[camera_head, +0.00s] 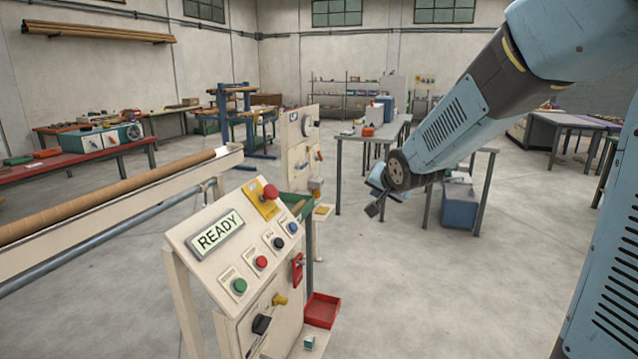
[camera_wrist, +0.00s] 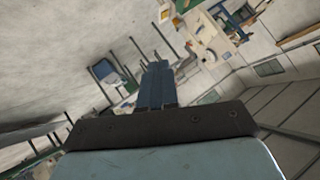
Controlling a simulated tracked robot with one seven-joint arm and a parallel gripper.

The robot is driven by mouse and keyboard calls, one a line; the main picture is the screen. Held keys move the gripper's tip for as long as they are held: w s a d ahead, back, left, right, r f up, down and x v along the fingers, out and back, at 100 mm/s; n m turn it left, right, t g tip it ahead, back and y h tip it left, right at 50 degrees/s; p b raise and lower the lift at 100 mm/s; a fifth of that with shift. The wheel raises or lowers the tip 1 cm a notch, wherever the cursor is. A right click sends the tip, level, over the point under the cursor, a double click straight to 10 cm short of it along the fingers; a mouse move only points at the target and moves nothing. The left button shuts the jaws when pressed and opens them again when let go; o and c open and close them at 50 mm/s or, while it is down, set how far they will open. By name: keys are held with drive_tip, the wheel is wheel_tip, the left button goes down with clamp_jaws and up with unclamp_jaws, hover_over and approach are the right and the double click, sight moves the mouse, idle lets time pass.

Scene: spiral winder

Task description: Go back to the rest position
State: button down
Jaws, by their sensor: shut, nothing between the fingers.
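My gripper (camera_head: 374,206) hangs at the end of my light-blue arm, right of the control panel and in front of a grey table. It is small and dark in the head view, apart from the panel and empty. In the wrist view its blue fingers (camera_wrist: 156,88) lie together with nothing between them. The cream control panel (camera_head: 205,272) of the winder stands at the front with its display (camera_head: 216,234) reading READY. A red mushroom button (camera_head: 270,192) sits on a yellow plate at its top.
A long brown tube (camera_head: 100,207) lies along the winder at left. A red tray (camera_head: 321,311) sits low beside the panel. A grey workbench (camera_head: 372,133) stands behind my gripper, with a blue bin (camera_head: 459,204) nearby. The floor at front right is clear.

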drive_tip(key=s+d+r+n+g, duration=0.1)
drive_tip(key=s+d, duration=0.2)
drive_tip(key=s, duration=0.7)
drive_tip(key=s+d+r+n+g+h, duration=0.1)
drive_tip(key=s+d+n+g, duration=0.1)
drive_tip(key=s, duration=0.8)
drive_tip(key=s+d+r+n+g+h, duration=0.1)
drive_tip(key=s+d, duration=0.3)
drive_tip(key=s, duration=0.7)
drive_tip(key=shift+r+n+g, duration=0.3)
drive_tip(key=shift+n+g, duration=0.1)
drive_tip(key=shift+g, duration=0.3)
